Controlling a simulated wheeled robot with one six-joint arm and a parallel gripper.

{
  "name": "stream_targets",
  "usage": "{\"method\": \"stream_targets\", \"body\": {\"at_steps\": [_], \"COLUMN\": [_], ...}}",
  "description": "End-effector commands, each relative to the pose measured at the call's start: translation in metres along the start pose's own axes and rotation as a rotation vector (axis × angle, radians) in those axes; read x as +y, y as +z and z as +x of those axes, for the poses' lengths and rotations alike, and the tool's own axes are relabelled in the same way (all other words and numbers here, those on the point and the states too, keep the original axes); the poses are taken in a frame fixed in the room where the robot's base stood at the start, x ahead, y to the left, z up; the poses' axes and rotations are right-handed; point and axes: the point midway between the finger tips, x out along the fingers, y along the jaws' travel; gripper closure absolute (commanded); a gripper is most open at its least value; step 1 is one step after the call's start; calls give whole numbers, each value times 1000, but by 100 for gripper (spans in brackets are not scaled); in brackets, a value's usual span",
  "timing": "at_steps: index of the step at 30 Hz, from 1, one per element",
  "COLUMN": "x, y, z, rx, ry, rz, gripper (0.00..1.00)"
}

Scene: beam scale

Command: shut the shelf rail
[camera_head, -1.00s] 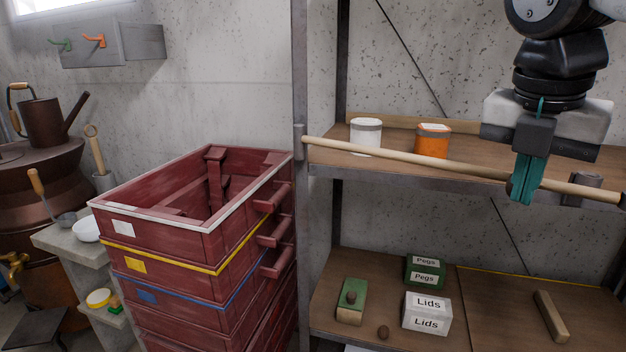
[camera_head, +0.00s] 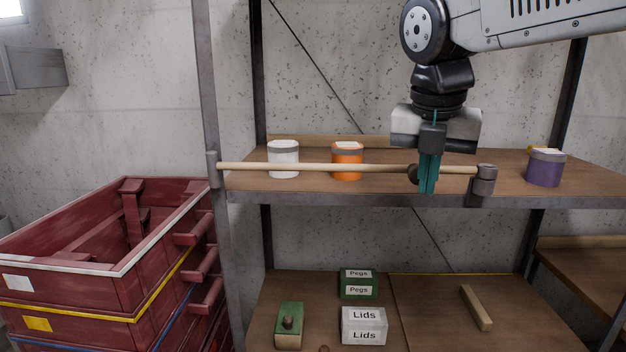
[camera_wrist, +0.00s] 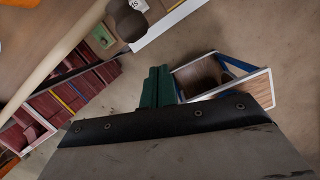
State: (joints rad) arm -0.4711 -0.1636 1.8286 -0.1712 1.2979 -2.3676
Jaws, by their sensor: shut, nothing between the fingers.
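The shelf rail (camera_head: 320,168) is a pale wooden bar hinged at the left post (camera_head: 213,170). It runs nearly level along the front of the upper shelf (camera_head: 380,190). Its right end meets the grey bracket (camera_head: 483,180); I cannot tell whether it is seated there. A dark knob (camera_head: 413,174) is on the rail. My gripper (camera_head: 428,190) is shut and empty, its teal fingers in front of the rail, just right of the knob. In the wrist view the rail (camera_wrist: 58,55) and knob (camera_wrist: 128,22) lie up and left of the fingers (camera_wrist: 158,75).
A white tin (camera_head: 283,160), an orange tin (camera_head: 347,162) and a purple tin (camera_head: 545,168) stand on the upper shelf behind the rail line. Boxes and a wooden block (camera_head: 476,308) are on the lower shelf. Stacked red crates (camera_head: 110,260) stand left.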

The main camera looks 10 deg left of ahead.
Motion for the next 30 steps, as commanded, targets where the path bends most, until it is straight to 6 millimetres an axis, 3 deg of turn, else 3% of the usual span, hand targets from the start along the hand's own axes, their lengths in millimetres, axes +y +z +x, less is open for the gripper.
{"method": "stream_targets", "body": {"at_steps": [1,9,18,24,30], "x": [-4,-4,-7,-5,-16], "y": [-8,-8,-8,-7,-28], "z": [-3,-66,-100,-99,-56], "rx": [-2,-4,-1,-3,44], "ry": [2,6,3,14,-11], "rz": [0,-7,0,250,796], "gripper": [100,100,100,100,100]}}
